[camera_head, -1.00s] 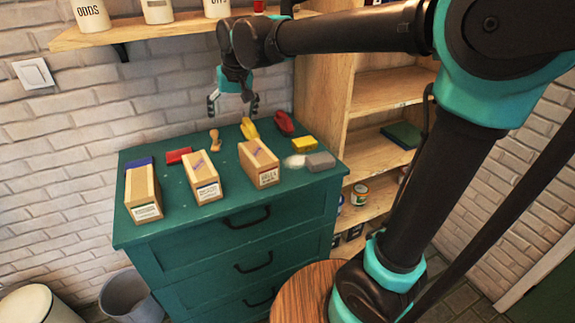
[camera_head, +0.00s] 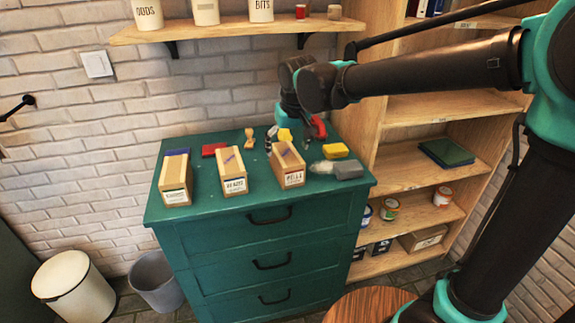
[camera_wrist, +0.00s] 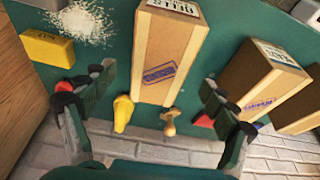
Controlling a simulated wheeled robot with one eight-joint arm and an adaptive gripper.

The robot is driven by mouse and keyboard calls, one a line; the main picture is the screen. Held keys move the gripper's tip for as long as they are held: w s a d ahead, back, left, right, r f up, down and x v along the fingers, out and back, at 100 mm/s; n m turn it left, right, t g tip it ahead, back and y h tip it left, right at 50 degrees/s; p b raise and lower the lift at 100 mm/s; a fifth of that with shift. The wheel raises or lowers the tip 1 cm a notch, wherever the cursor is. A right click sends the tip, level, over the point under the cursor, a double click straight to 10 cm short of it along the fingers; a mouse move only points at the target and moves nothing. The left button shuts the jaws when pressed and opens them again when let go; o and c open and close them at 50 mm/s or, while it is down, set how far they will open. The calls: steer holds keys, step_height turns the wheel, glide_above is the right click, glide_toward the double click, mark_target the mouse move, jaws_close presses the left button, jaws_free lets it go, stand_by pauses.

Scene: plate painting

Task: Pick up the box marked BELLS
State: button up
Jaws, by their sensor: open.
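The box marked BELLS (camera_head: 289,168) is the rightmost of three wooden boxes on the green dresser, upright, its label facing front. In the wrist view the BELLS box (camera_wrist: 168,45) lies in the middle, with a purple stamp mark on top and its label upside down at the upper edge. My gripper (camera_wrist: 157,82) is open, its fingers on either side of the box's near end in that view, holding nothing. In the head view my gripper (camera_head: 288,138) is low over the dresser's back part, behind the box and partly hidden.
The box marked BEADS (camera_head: 232,172) and another box (camera_head: 175,180) stand to the left. A shelf unit (camera_head: 400,110) stands right.

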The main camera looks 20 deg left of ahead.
steer(key=shift+x, duration=3.85)
steer(key=shift+a+r, duration=0.1)
steer(key=shift+c, duration=0.6)
steer(key=c, duration=1.6)
steer(key=shift+o, duration=0.2)
